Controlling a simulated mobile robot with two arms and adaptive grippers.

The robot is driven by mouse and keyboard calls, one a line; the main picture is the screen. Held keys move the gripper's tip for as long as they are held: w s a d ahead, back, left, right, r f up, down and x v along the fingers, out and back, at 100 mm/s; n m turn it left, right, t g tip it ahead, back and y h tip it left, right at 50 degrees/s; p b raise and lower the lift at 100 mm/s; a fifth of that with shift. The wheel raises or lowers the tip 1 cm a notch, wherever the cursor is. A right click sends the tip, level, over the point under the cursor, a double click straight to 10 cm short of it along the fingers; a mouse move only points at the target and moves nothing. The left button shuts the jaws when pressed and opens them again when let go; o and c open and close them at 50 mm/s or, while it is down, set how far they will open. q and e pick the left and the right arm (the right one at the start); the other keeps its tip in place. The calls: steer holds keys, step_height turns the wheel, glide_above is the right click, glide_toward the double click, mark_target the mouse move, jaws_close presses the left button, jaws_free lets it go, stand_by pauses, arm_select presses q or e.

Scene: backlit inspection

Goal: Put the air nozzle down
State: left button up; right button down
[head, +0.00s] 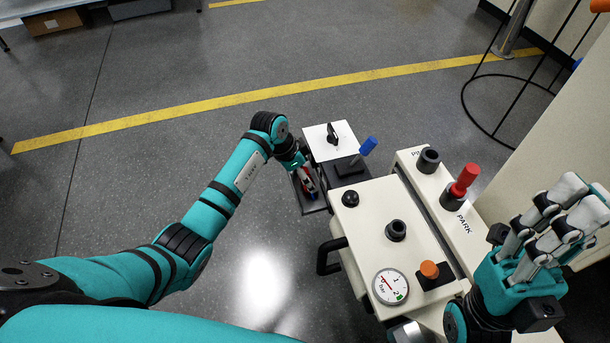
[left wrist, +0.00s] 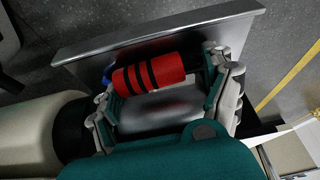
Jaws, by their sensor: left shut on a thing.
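The air nozzle (left wrist: 150,73) is a red cylinder with black bands and a bit of blue at its left end. My left gripper (left wrist: 165,90) is shut on it, with fingers at both ends. The nozzle lies over a grey metal tray (left wrist: 235,22); I cannot tell whether it touches the tray. In the head view my left gripper (head: 307,184) is over the same tray (head: 318,208), beside the machine, and mostly hides the nozzle. My right gripper (head: 560,210) is at the right, fingers extended and apart, empty.
A red-handled lever (head: 465,180) stands by the PARK label. A black handle (head: 328,256) juts left. The floor at left is clear.

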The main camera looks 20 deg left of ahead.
arm_select(q)
steer(key=o, duration=1.1)
steer(key=shift+o, duration=0.2)
